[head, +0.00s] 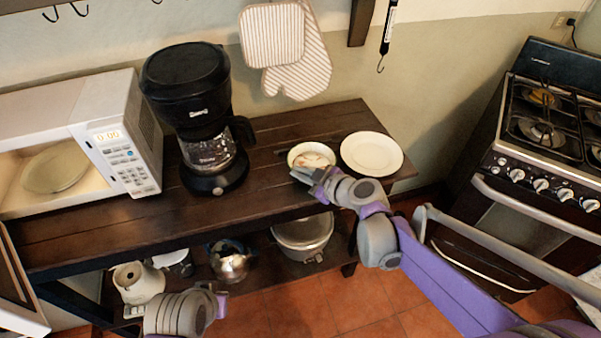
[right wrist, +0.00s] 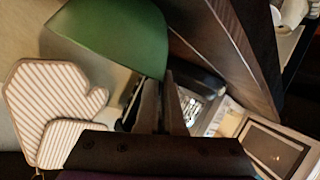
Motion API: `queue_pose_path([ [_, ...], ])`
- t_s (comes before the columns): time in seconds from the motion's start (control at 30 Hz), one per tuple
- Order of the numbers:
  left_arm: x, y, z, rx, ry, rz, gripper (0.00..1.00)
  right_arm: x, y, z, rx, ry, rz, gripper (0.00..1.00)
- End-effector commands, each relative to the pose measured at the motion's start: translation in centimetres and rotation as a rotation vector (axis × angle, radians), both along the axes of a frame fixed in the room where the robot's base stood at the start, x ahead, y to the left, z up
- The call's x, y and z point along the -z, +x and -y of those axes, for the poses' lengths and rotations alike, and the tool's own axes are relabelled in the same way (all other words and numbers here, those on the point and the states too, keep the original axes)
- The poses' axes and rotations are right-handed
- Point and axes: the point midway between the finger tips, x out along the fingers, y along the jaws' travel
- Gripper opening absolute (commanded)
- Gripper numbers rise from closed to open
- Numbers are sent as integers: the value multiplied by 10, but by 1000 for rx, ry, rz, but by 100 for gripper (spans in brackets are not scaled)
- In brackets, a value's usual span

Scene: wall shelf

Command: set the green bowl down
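The bowl (head: 311,157) shows its pale inside in the head view, over the wooden bench just left of the white plate. Its green outside (right wrist: 115,35) fills the upper middle of the right wrist view. My right gripper (head: 304,174) is at the bowl's near left rim. In the right wrist view its fingers (right wrist: 167,80) are close together with their tips at the bowl's edge, shut on it. The head view does not show clearly whether the bowl touches the bench. My left gripper (head: 220,302) is low at the bottom left, and its fingers cannot be made out.
The white plate (head: 372,153) lies on the bench (head: 270,190) right of the bowl. A coffee maker (head: 190,100) and an open microwave (head: 120,140) stand to the left. Oven mitts (head: 300,70) hang behind. Pots (head: 303,232) stand on the lower shelf. A stove (head: 530,170) is at right.

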Motion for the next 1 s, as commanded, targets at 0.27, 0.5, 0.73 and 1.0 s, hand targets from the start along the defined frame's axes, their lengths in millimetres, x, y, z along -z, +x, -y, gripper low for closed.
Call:
queue_pose_path([
  [0.27, 2, 0, 0, 0, 0, -1, 0, 3, 0, 0, 0, 0, 0, 33],
  [0.5, 2, 0, 0, 0, 0, 0, 0, 3, 0, 0, 0, 0, 0, 35],
  [0.73, -2, 0, 0, 0, 0, 1, 0, -6, -9, 9, 2, 0, -1, 35],
  [1.0, -8, 1, 0, 0, 0, 3, 0, -30, -47, 46, 4, -1, 0, 35],
])
